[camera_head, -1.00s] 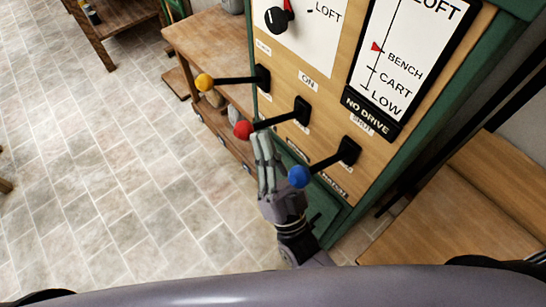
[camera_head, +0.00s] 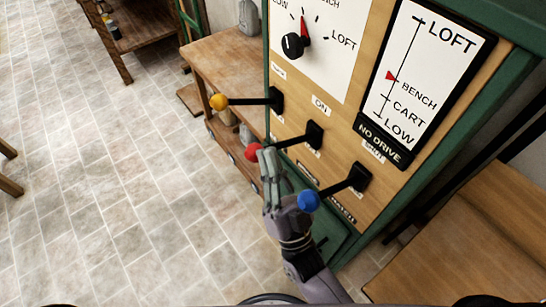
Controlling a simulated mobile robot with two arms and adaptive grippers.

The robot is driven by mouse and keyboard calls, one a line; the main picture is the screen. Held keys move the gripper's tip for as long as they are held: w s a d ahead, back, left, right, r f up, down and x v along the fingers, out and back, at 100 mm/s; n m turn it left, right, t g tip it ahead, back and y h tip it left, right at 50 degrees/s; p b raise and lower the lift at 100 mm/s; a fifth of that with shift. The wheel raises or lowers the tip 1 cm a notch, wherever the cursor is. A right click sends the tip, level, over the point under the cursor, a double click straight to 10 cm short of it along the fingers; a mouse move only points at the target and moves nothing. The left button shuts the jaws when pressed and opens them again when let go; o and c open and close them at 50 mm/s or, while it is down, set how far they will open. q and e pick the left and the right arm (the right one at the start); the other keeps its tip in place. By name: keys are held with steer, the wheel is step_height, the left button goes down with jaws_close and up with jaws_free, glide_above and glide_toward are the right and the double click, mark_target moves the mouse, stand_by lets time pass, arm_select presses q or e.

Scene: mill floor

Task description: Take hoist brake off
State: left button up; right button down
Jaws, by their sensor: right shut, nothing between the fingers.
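A green-framed wooden control panel (camera_head: 345,110) carries three black levers with coloured knobs. The yellow-knobbed lever (camera_head: 219,101) is at the upper left, the red-knobbed lever (camera_head: 253,152) in the middle, the blue-knobbed lever (camera_head: 309,201) at the lower right. All three stick out from the panel to the left. An "ON" label sits above the red lever; which lever is the brake I cannot read. My right gripper (camera_head: 268,160) is shut and empty, its fingertips at or just below the red knob; I cannot tell whether they touch. My left gripper is not in view.
Above the levers are a dial with a black knob (camera_head: 292,45) and a gauge (camera_head: 420,70) with a red pointer near "BENCH" and a "NO DRIVE" sign. A wooden bench (camera_head: 225,60) stands behind left, another wooden surface (camera_head: 450,250) at right. The tiled floor at left is clear.

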steer(key=shift+f, duration=0.2)
step_height(320, 180, down, 15)
steer(key=n+g+y+b, duration=1.1)
steer(key=n+g, duration=0.5)
steer(key=n, duration=0.7)
steer(key=shift+a+y, duration=0.2)
steer(key=shift+y, duration=0.6)
steer(key=shift+s, duration=0.1)
step_height(320, 180, up, 10)
